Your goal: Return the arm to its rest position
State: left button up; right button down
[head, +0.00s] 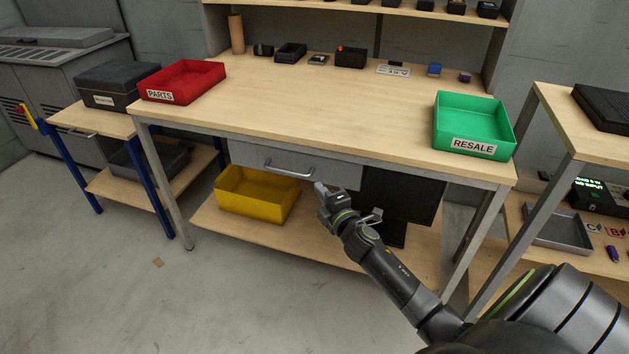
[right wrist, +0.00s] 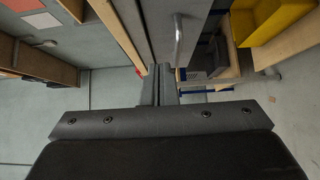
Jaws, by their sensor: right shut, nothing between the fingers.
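My right arm reaches in from the lower right of the head view. Its gripper (head: 321,188) is in front of the workbench, near the drawer (head: 310,164) and below the tabletop edge. In the right wrist view the two fingers (right wrist: 160,84) are together with nothing between them. The drawer handle (right wrist: 178,40) shows just beyond the fingertips there, and the gripper appears apart from it. The drawer looks shut. My left gripper is in neither view.
The workbench (head: 330,118) bears a red PARTS bin (head: 182,82) and a green RESALE bin (head: 473,125). A yellow bin (head: 256,194) and a black monitor-like panel (head: 402,197) are on the lower shelf. A side table stands at right. Floor at front left is mostly clear.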

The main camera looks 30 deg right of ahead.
jog(key=shift+s+a, duration=0.2)
jog(key=shift+s, duration=1.25)
jog(key=shift+f, duration=0.1)
